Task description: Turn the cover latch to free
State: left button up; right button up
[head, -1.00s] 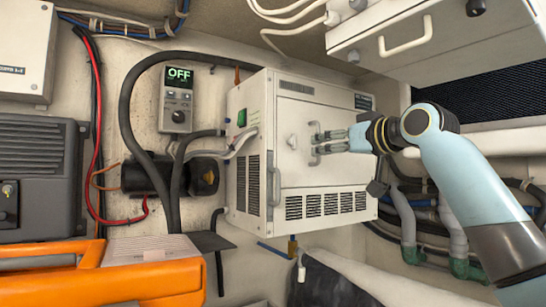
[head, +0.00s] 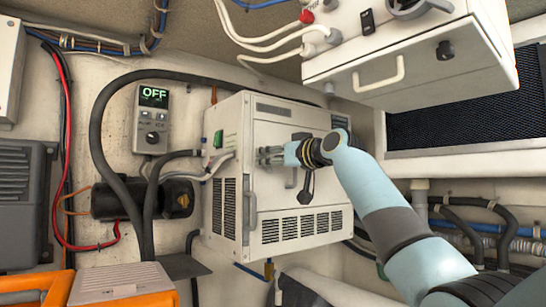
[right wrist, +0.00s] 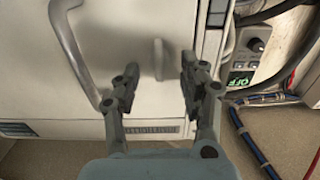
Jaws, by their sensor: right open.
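The white equipment box (head: 225,110) has a pale front cover (head: 275,195). My right gripper (head: 263,155) is in front of this cover in the head view and hides the cover latch there. In the right wrist view the latch (right wrist: 161,60) is a small pale upright tab on the cover. My right gripper (right wrist: 160,75) is open, with one finger on each side of the latch. I cannot tell whether the fingers touch it. My left gripper is not in view.
A curved grey handle (right wrist: 75,50) is beside the gripper. A display reading OFF (head: 153,97) hangs left of the box, near thick black cables (head: 97,130). A white drawer unit (head: 420,65) overhangs at upper right. An orange case (head: 125,299) is at lower left.

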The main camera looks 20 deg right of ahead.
grip_shut()
dwell(0.5)
jog(key=shift+s+a+f+n+b, duration=0.1)
jog(key=shift+a+f+n+b, duration=0.15)
jog(key=shift+n+b, duration=2.05)
jog(key=shift+s+a+f+n+b, duration=0.25)
jog(key=shift+n+b, duration=0.7)
jog(key=shift+n, duration=2.75)
jog(key=shift+a+f+n+b, duration=0.15)
jog(key=shift+a+n+b, duration=0.15)
jog(key=shift+n+b, duration=2)
jog(key=shift+n+p, duration=0.7)
jog(key=shift+n, duration=0.1)
jog(key=shift+r, duration=0.1)
